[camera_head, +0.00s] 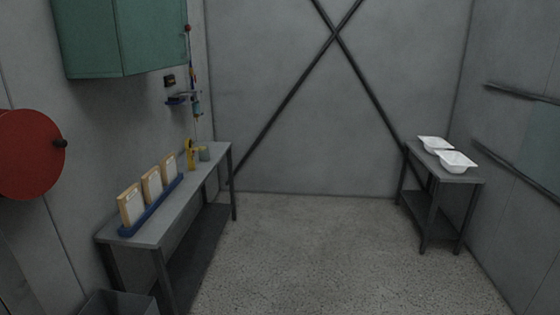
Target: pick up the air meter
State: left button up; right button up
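I cannot tell for sure which thing is the air meter. A small dark device (170,81) hangs on the left wall above a small wall shelf (177,100). A yellow upright tool (190,152) stands at the far part of the left bench (152,232), next to a small grey-green cup (204,154). All are too small to read in detail. Neither of my grippers is in view.
A blue rack (128,231) with three tan boards stands on the left bench. A green cabinet (120,38) and red reel (30,154) are on the left wall. Two white shells (457,161) lie on the right table (468,179). The middle floor is clear.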

aim_at(188, 142)
jog(key=i+u, duration=0.1)
jog(key=i, duration=1.2)
jog(key=i+l, duration=0.2)
jog(key=i, duration=1.05)
jog(key=j+u, duration=0.05)
